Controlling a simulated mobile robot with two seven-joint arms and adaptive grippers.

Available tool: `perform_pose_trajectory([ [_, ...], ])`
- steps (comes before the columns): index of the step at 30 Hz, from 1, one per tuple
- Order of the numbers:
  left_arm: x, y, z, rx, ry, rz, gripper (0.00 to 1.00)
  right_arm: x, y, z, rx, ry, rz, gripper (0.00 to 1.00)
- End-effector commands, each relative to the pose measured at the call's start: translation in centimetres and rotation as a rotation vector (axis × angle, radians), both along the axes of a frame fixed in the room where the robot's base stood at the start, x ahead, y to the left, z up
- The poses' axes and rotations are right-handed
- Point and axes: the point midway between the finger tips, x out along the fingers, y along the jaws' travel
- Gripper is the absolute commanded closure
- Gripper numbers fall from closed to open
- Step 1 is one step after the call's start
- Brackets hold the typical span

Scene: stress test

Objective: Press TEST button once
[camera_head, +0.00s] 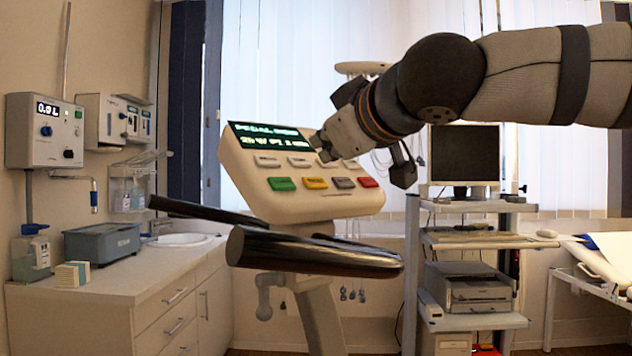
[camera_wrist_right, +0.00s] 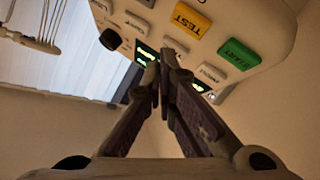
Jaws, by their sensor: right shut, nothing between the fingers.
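The TEST button is the yellow key (camera_head: 315,183) in the lower row of a cream control panel (camera_head: 240,165); its label reads upside down in the right wrist view (camera_wrist_right: 191,19). A green button (camera_head: 282,184) sits to its left, and grey and red ones to its right. My right gripper (camera_head: 322,150) is shut and empty, above the yellow button in the head view, before the upper key row and screen edge. In the wrist view its fingertips (camera_wrist_right: 165,55) overlap the screen area, apart from the yellow button. Contact with the panel cannot be told. My left gripper is not in view.
Dark handlebars (camera_head: 310,253) stick out below the panel. A trolley with a monitor (camera_head: 464,155) and printer (camera_head: 468,287) stands right. A counter (camera_head: 130,285) with a blue-grey box (camera_head: 102,242) and sink is left. A small white key (camera_wrist_right: 213,73) lies near the fingertips.

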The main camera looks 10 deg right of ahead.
Motion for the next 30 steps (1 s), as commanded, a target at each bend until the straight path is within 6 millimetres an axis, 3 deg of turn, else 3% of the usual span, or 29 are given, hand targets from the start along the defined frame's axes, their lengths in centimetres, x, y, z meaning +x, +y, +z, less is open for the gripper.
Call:
perform_pose_trajectory([
  [9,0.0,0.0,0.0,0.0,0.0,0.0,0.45,-1.5,-0.7,2.1,0.001,-0.001,0.0,1.0],
  [20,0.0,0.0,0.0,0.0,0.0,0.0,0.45,-1.7,-0.8,2.4,0.002,-0.001,-0.001,1.0],
  [30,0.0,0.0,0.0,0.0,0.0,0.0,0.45,-3.7,-1.7,5.2,0.003,-0.001,-0.001,1.0],
])
